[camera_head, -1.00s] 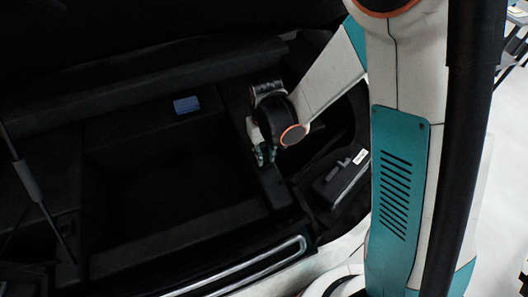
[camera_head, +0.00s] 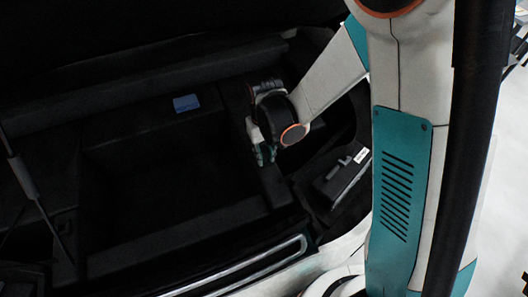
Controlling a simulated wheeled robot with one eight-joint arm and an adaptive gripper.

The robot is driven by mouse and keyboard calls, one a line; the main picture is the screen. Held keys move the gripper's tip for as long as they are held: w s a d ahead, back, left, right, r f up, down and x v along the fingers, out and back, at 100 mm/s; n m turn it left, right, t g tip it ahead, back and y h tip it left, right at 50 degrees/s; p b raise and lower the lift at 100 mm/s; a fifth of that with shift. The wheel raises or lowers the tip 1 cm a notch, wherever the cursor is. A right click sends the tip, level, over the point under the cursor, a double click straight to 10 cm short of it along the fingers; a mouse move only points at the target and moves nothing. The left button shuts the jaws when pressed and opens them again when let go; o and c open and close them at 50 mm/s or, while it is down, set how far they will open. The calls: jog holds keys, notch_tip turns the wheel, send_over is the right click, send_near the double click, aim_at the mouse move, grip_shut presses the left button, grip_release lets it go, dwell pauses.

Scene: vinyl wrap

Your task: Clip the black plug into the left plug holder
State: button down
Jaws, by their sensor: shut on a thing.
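My gripper (camera_head: 264,155) is over the right side of the dark car trunk, pointing down near the ledge beside the recess. Its jaws are small in the view and appear shut; what they hold is too dark and small to make out. I cannot pick out the black plug or the left plug holder against the dark trunk lining, and my wrist and arm cover part of that area.
A blue box (camera_head: 186,103) lies on the trunk's back ledge. A black box with a white label (camera_head: 341,178) sits in the side compartment at right. The deep recess (camera_head: 165,180) is empty. The trunk sill with a bright strip (camera_head: 245,272) runs along the front.

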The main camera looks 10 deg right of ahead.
jog(key=shift+s+f+b, duration=0.1)
jog(key=shift+f+b, duration=0.3)
dwell(1.8)
jog(key=c, duration=1.3)
grip_release()
jog(key=shift+c, duration=0.2)
notch_tip(320, 180, up, 12)
